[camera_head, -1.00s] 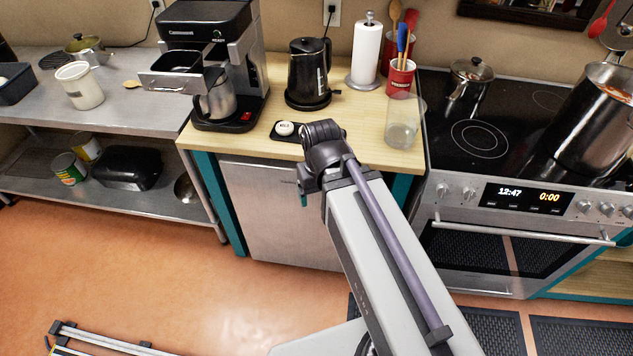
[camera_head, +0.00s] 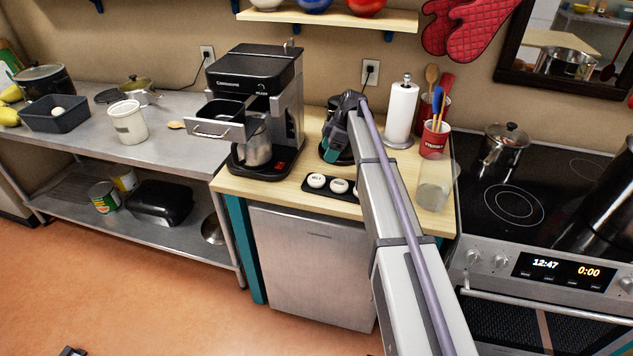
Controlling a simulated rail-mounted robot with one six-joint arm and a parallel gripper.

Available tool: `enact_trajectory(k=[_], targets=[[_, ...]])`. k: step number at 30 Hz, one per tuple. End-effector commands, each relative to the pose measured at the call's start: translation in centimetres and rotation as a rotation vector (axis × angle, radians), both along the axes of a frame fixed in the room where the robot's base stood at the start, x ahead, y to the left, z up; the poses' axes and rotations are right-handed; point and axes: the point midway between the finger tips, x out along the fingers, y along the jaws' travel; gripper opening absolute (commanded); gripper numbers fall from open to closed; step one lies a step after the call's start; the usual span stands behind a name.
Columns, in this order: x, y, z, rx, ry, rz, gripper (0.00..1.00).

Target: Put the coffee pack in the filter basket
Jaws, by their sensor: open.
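The coffee maker (camera_head: 262,68) stands on the wooden counter left of my arm. Its filter basket (camera_head: 214,131), a drawer with a metal handle, is pulled out at the front; its inside looks dark. A metal carafe (camera_head: 257,147) stands below on the machine's base. I cannot make out a coffee pack in this view.
A black tray with round white-topped pieces (camera_head: 316,181) lies on the counter near my arm. A paper towel roll (camera_head: 401,114), a red utensil cup (camera_head: 435,138) and a clear container (camera_head: 434,185) stand to the right. A shelf (camera_head: 330,19) hangs above.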

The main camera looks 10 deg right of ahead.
Motion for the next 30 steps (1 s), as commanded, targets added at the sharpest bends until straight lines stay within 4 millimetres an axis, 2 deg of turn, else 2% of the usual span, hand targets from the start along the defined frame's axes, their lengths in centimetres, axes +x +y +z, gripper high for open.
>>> enact_trajectory(k=[3,7,15,21,27,30], targets=[[-0.4,0.1,0.0,0.002,-0.045,0.112,0.71],[-0.5,0.2,-0.4,0.001,-0.05,0.124,0.71],[-0.6,2.0,-5.4,0.0,-0.048,0.123,0.71],[-0.6,2.4,-5.7,0.0,-0.048,0.122,0.71],[-0.8,3.4,-9.5,-0.001,-0.047,0.121,0.71],[-0.7,4.0,-10.5,-0.001,-0.048,0.121,0.71]])
